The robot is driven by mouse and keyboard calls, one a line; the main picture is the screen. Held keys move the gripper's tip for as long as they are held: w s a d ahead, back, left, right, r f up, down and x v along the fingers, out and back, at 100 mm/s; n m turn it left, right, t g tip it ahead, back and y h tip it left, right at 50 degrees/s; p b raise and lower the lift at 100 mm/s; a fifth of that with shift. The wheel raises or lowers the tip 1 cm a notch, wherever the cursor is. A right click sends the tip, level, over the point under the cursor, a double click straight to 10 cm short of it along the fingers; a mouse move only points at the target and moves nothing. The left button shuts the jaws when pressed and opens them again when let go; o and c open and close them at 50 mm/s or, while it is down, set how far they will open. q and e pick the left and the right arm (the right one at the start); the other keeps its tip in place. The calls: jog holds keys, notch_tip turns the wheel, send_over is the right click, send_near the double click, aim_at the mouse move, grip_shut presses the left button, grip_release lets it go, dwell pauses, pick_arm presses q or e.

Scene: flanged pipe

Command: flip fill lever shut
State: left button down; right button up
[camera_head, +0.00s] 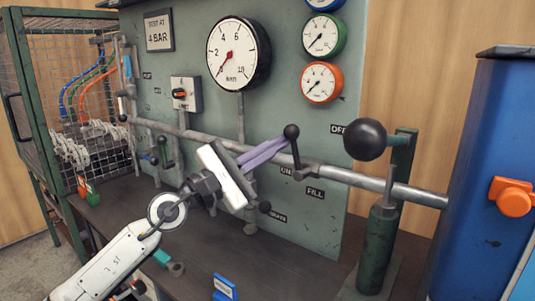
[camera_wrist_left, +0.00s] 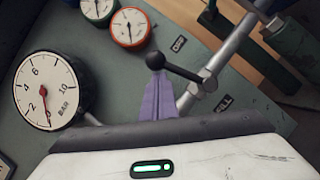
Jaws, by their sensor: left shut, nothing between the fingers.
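The fill lever (camera_head: 293,146) is a dark arm with a black ball knob, standing up from a valve on the grey pipe, above the FILL label (camera_head: 315,193). My left gripper (camera_head: 283,144) is shut and empty. Its purple fingers reach right and up, with their tips right beside the knob. In the left wrist view the lever (camera_wrist_left: 180,70) runs from the knob down right to the valve, and the fingertips (camera_wrist_left: 157,78) sit just below the knob. I cannot tell whether they touch it. My right gripper is not in view.
A green hand pump (camera_head: 378,240) with a big black ball (camera_head: 365,139) stands right of the lever. Farther right is a blue cabinet (camera_head: 490,150) with an orange knob. A large pressure gauge (camera_head: 238,53) hangs on the panel. A wire cage (camera_head: 75,110) stands at left.

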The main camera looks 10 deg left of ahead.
pick_arm(q)
jog(key=m, duration=0.1)
jog(key=d+r+m+g, duration=0.1)
jog(key=m, duration=0.1)
jog(key=shift+s+d+r, duration=0.1)
jog(key=shift+s+d, duration=0.15)
jog(key=shift+s, duration=0.1)
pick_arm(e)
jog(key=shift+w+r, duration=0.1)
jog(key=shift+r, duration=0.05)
pick_arm(q)
jog(key=shift+m, duration=0.3)
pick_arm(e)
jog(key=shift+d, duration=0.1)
